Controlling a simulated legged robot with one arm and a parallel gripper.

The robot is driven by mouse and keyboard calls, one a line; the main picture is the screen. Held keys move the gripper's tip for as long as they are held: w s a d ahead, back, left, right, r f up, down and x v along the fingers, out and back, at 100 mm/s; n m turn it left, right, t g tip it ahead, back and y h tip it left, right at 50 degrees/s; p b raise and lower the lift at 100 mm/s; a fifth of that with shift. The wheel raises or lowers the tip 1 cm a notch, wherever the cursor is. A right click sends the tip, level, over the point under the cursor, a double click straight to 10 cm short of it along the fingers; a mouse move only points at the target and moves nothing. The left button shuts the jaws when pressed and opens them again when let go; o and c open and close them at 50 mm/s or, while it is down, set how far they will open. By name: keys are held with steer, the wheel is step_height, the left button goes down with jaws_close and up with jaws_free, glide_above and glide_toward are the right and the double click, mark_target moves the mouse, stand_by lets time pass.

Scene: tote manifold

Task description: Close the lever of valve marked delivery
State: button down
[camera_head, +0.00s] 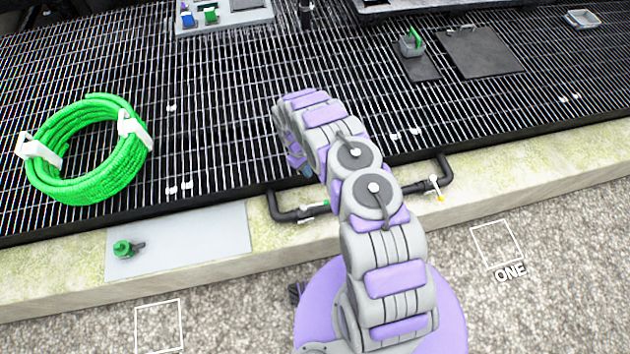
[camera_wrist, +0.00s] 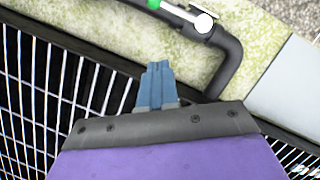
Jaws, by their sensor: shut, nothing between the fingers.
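A black pipe (camera_head: 372,201) runs along the pale ledge at the grating's edge, with two valves on it. The left valve (camera_head: 306,213) has a green part and a white part. The right valve (camera_head: 434,186) has a white lever with a yellow tip. No label reading delivery is legible, so I cannot tell which valve it is. My gripper (camera_wrist: 158,70) is shut and empty in the wrist view, apart from the pipe bend (camera_wrist: 232,62). A white valve part (camera_wrist: 203,22) and a green piece (camera_wrist: 153,4) show beyond the fingertips. In the head view my arm hides most of the gripper.
A coiled green hose (camera_head: 85,150) on white holders lies on the grating at left. A grey plate (camera_head: 195,240) with a green fitting (camera_head: 122,248) is on the ledge. Dark plates (camera_head: 482,52) and trays lie farther back. Gravel (camera_head: 560,270) is in front.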

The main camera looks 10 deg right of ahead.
mark_target(315, 206)
steer(key=s+d+f+b, duration=0.3)
steer(key=s+f, duration=0.2)
steer(key=f, duration=0.5)
steer(key=shift+s+d+b, duration=0.3)
steer(key=shift+s+d, duration=0.1)
steer(key=shift+s, duration=0.1)
